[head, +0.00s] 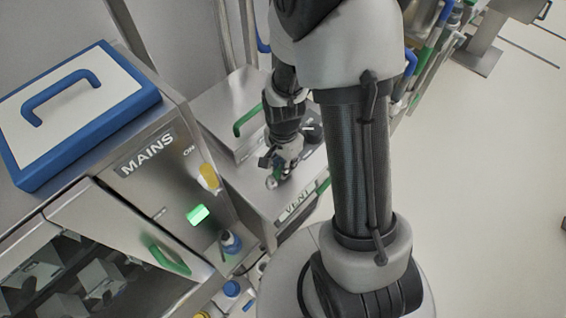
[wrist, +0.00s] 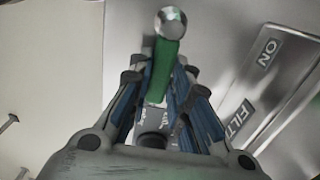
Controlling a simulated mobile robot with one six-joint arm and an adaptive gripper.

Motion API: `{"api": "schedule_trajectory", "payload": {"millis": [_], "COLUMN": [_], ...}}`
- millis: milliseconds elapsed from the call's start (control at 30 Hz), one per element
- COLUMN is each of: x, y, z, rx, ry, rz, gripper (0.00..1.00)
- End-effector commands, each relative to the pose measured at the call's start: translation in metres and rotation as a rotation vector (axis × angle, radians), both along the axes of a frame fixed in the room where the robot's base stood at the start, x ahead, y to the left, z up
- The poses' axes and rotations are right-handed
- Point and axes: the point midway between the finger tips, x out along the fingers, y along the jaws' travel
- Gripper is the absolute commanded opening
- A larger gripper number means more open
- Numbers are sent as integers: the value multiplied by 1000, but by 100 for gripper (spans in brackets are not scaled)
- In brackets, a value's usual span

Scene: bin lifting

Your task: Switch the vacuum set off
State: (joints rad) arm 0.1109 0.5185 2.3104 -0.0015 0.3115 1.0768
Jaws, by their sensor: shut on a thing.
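In the wrist view, my gripper (wrist: 160,82) is shut on a green lever (wrist: 163,66) with a shiny round end. The fingers stand on both sides of the lever, and its lower part is hidden between them. In the head view, my gripper (head: 278,166) is low over the steel unit marked VENT (head: 297,204), and the lever is too small to make out well. The cabinet marked MAINS (head: 150,185) stands to the left, with a yellow switch (head: 209,177) below ON and a lit green lamp (head: 198,215). No vacuum label is readable.
A panel marked ON and FILTER (wrist: 268,90), its last letters cut off, lies right of my gripper in the wrist view. A blue-edged lid with a blue handle (head: 60,92) tops the cabinet. Floor at right is clear.

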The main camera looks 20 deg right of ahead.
Motion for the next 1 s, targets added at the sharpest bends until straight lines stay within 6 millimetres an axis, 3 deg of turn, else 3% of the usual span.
{"api": "schedule_trajectory", "payload": {"millis": [133,167,467,800,1000], "x": [-1,-1,-1,0,1], "y": [0,0,0,0,0], "z": [0,0,0,2,30], "rx": [1,1,1,1,0], "ry": [2,2,1,0,-5], "rz": [-11,-11,-6,-4,-4], "gripper": [0,19,38,38,38]}}
